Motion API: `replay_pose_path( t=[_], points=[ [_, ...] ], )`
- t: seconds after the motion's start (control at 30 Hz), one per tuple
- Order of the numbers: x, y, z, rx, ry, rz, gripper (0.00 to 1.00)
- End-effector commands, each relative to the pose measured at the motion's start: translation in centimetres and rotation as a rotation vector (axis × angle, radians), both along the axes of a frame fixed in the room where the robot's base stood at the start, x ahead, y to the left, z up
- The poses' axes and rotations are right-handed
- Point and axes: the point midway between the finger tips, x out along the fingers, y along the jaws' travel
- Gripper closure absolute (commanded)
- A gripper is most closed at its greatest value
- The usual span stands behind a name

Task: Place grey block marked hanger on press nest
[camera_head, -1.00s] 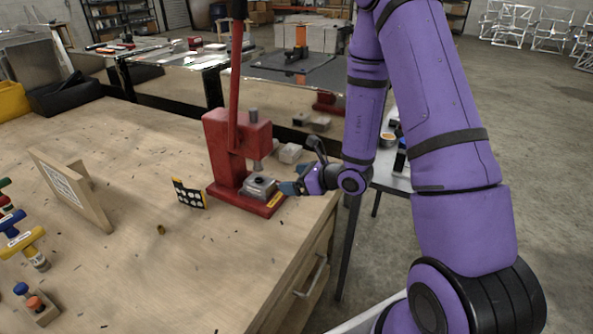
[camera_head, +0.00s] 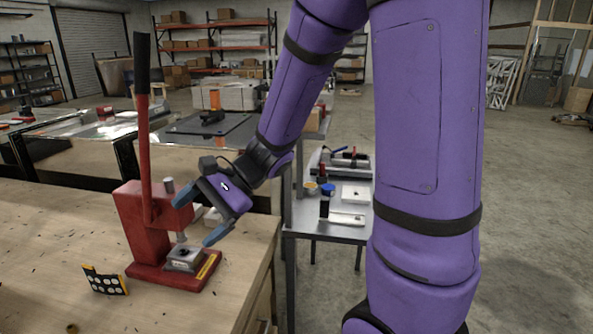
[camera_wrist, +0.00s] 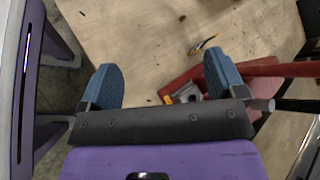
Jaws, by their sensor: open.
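A red arbor press (camera_head: 148,225) with a long upright lever stands near the workbench's right edge. A grey block (camera_head: 184,258) with a dark spot on top sits on the press base, below the ram; I cannot read any marking or see the nest surface beneath it. In the wrist view the block (camera_wrist: 187,94) is partly hidden behind my gripper's body. My gripper (camera_head: 193,221) is open and empty, above and to the right of the press base, apart from the block. Its blue fingers (camera_wrist: 160,62) stand wide apart in the wrist view.
A black-and-yellow dotted card (camera_head: 105,281) stands on the workbench (camera_head: 50,240) left of the press. A metal side table (camera_head: 305,228) at the right holds a blue-capped container (camera_head: 326,202) and other items.

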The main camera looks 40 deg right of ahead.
Motion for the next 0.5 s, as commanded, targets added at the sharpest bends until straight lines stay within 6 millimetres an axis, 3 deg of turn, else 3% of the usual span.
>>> replay_pose_path(
  t=[0.27, 0.5],
  points=[
    [-5.7, -0.7, 3.6, -0.279, -0.205, 0.279, 0.11],
    [-9.8, -2.8, 5.9, -0.554, -0.382, 0.482, 0.11]
  ],
)
